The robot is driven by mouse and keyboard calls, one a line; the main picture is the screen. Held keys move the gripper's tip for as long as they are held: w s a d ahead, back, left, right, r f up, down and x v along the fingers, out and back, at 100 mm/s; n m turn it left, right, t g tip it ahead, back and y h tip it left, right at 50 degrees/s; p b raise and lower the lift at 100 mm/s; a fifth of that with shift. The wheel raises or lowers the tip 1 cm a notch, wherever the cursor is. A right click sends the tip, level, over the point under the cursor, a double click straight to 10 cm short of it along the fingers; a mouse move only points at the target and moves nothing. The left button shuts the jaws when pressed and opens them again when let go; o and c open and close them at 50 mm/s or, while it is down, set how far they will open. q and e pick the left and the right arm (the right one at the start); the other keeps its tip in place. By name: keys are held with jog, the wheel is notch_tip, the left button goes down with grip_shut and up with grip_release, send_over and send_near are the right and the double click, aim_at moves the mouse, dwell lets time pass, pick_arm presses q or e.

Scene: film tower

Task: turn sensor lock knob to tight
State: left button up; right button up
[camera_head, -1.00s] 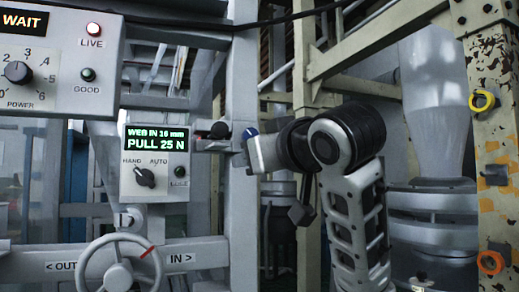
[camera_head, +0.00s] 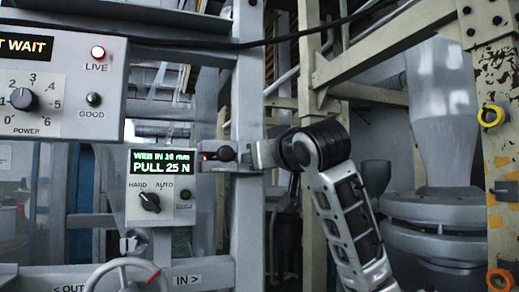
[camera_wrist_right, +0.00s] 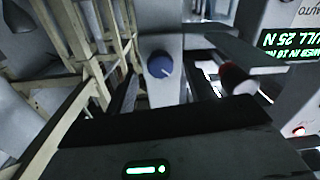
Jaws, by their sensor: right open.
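The sensor lock knob is the round blue knob (camera_wrist_right: 160,64) with a white mark, on a pale grey upright in the right wrist view. My open right gripper (camera_wrist_right: 158,88) has a dark finger on each side of the knob's line; I cannot tell whether they touch it. In the head view my right gripper (camera_head: 260,155) is at the grey post, and the knob is hidden there. The black sensor (camera_head: 227,153), with a small red light, sits just left of it. It also shows in the wrist view (camera_wrist_right: 236,80). My left gripper is out of view.
A small panel (camera_head: 150,208) reads "WEB IN 16 mm, PULL 25 N" on its display (camera_head: 162,168) and has a HAND/AUTO selector (camera_head: 149,202). A handwheel (camera_head: 122,278) is below. The upper-left box (camera_head: 75,125) shows WAIT with a lit LIVE lamp (camera_head: 97,53).

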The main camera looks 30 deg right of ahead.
jog(key=shift+p+x, duration=0.3)
jog(key=shift+x, duration=1.1)
jog(key=c, duration=1)
jog(key=shift+m, duration=0.3)
jog(key=shift+m+h, duration=0.3)
jog(key=shift+m, duration=8.7)
